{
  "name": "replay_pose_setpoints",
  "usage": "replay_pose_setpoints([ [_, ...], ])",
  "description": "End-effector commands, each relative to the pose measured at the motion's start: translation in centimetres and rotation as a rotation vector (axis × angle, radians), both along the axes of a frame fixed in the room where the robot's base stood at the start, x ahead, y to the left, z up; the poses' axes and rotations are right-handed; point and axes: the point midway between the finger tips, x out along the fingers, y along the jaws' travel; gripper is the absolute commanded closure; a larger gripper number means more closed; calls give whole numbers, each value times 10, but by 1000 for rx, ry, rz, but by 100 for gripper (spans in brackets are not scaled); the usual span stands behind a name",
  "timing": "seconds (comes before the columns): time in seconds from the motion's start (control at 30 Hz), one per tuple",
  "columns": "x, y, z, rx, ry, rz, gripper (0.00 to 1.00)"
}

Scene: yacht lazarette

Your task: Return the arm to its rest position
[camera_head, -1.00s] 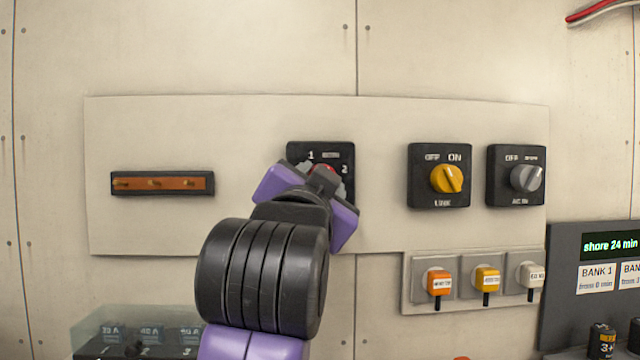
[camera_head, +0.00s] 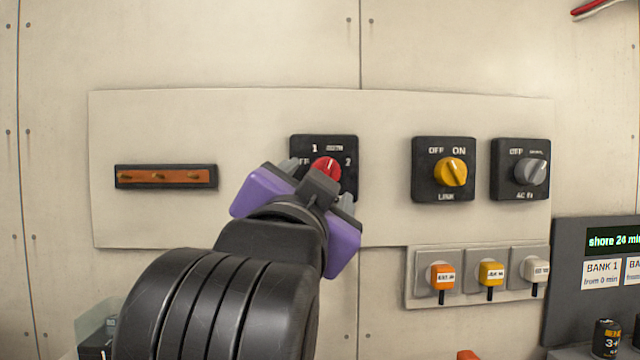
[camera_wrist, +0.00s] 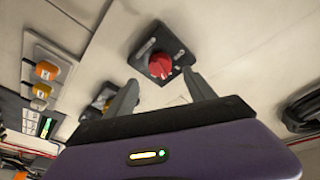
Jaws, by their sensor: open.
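My gripper (camera_head: 318,182) is purple and black and stands in front of the battery switch with the red knob (camera_head: 326,168). In the wrist view its two grey fingers (camera_wrist: 163,92) are apart with nothing between them. The red knob (camera_wrist: 160,66) sits beyond the fingertips, clear of them. In the head view my gripper hides the lower part of that switch's black plate (camera_head: 347,150). My black arm link fills the lower left middle of the head view.
To the right on the pale panel (camera_head: 250,115) are a yellow-knobbed switch (camera_head: 452,171) and a grey-knobbed switch (camera_head: 530,172). A bus bar (camera_head: 165,176) is at the left. A display (camera_head: 612,240) stands at the lower right.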

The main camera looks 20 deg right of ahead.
Motion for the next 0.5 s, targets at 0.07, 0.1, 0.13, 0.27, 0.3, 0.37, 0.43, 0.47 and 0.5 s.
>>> replay_pose_setpoints([
  [0.07, -7, 4, -2, 0, 0, 0, 37],
  [0.1, -9, 5, -3, 0, 0, 0, 37],
  [0.13, -10, 6, -3, 0, 0, 0, 37],
  [0.27, -11, 6, -3, 0, 0, -1, 37],
  [0.3, -11, 6, -3, 0, 0, -1, 37],
  [0.37, -11, 6, -3, 0, 0, -1, 37],
  [0.43, -11, 6, -3, 0, 0, -1, 37],
  [0.47, -11, 6, -3, -1, 1, -1, 37],
  [0.5, -11, 6, -2, -7, 3, -2, 37],
])
